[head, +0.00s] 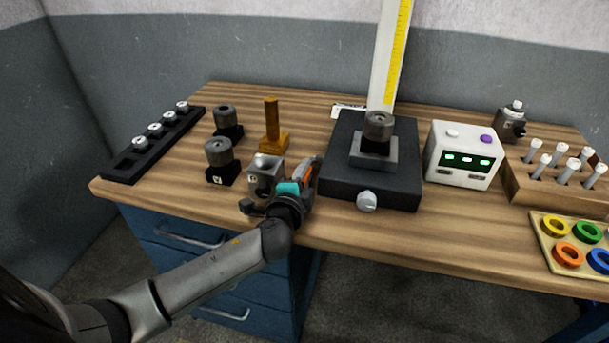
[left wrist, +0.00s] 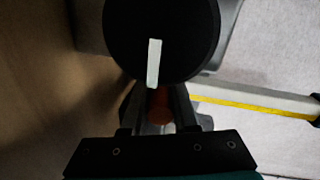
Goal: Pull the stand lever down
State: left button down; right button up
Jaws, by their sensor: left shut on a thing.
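The stand has a black base (head: 345,190) and a tall pale column (head: 388,60) with a yellow scale. The column also shows at the right of the left wrist view (left wrist: 260,102). My left gripper (head: 308,174) is at the left side of the base. In the left wrist view my left gripper (left wrist: 160,112) is closed around the lever's small red-orange end (left wrist: 160,106). A black round disc (left wrist: 185,30) with a white mark lies just beyond it. The rest of the lever is mostly hidden. My right gripper is not in view.
A grey cylindrical part (head: 378,126) sits on the stand and a knob (head: 367,201) is on its front. A grey block (head: 265,170) stands close left of my gripper. A white display box (head: 462,153) is to the right. The bench's front strip is clear.

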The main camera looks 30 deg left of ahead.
pick_arm(q)
jog(key=c, duration=0.7)
grip_release()
jog(key=p+v, duration=0.1)
jog(key=v, duration=1.4)
jog(key=shift+s, duration=0.1)
